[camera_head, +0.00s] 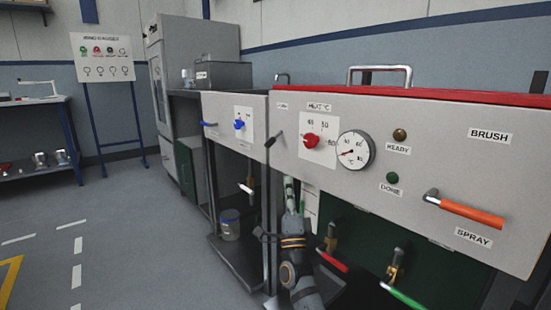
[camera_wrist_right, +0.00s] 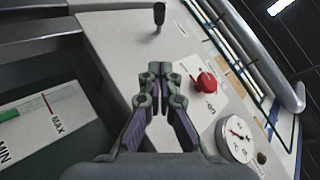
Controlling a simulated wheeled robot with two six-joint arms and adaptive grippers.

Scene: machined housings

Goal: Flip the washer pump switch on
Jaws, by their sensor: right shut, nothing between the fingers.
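The washer pump switch (camera_head: 270,141) is a small black lever at the left end of the grey washer panel (camera_head: 440,165), below a small label. It sits tilted; I cannot tell whether that is on or off. In the right wrist view the black lever (camera_wrist_right: 159,16) stands out from the panel beyond my fingertips. My right gripper (camera_head: 289,182) is shut and empty, below and slightly right of the switch, apart from it. Its closed fingertips also show in the wrist view (camera_wrist_right: 158,68). My left gripper is not in view.
Right of the switch are a red knob (camera_head: 311,141), a round gauge (camera_head: 356,150) and an orange-handled lever (camera_head: 465,211). A blue-knobbed panel (camera_head: 222,120) stands to the left. Red- and green-handled valves (camera_head: 405,296) sit below. Open floor (camera_head: 130,220) lies at left.

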